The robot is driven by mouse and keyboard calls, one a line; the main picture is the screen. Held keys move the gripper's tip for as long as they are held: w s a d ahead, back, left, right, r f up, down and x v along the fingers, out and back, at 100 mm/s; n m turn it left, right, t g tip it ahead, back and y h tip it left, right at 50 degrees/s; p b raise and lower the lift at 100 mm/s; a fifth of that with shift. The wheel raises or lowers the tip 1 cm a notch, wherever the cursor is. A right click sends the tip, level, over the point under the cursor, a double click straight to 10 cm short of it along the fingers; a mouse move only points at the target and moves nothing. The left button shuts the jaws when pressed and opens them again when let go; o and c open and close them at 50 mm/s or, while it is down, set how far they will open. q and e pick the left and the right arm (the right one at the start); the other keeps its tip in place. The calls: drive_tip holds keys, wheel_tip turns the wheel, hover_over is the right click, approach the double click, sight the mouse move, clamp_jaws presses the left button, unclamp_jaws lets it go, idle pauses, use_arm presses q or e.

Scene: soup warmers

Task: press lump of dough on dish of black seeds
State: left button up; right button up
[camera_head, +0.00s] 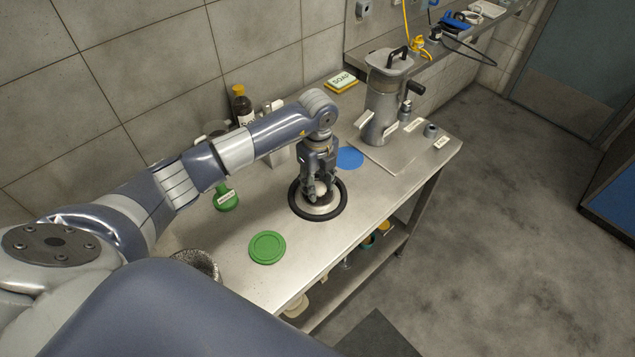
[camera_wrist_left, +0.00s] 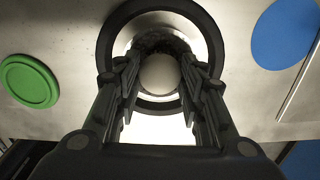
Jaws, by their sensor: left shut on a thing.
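The lump of dough (camera_wrist_left: 160,74) is a pale round ball between the fingers of my left gripper (camera_head: 319,189), seen in the left wrist view. My left gripper is shut on it and points down over the dish. The dish of black seeds (camera_wrist_left: 158,44) shows dark seeds around the far side of the dough. The dish sits inside a black ring (camera_head: 341,207) on the steel table. The dough is over the seeds; I cannot tell how firmly it touches them. The fingers hide part of dough and dish in the head view. My right gripper is not in view.
A green disc (camera_head: 267,247) and a blue disc (camera_head: 349,158) lie on the steel table. A grey metal machine (camera_head: 383,105) stands at the back right. A dark bottle (camera_head: 242,106) and a speckled pot (camera_head: 199,263) are to the left. The table front near the ring is clear.

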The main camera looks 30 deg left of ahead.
sight(318, 185)
use_arm(q)
drive_tip(key=shift+s+f, duration=0.15)
drive_tip(key=shift+f, duration=0.1)
drive_tip(key=shift+r+p, duration=0.75)
drive_tip(key=shift+r, duration=0.2)
drive_tip(key=shift+r+p, duration=2)
drive_tip(key=shift+r, duration=0.7)
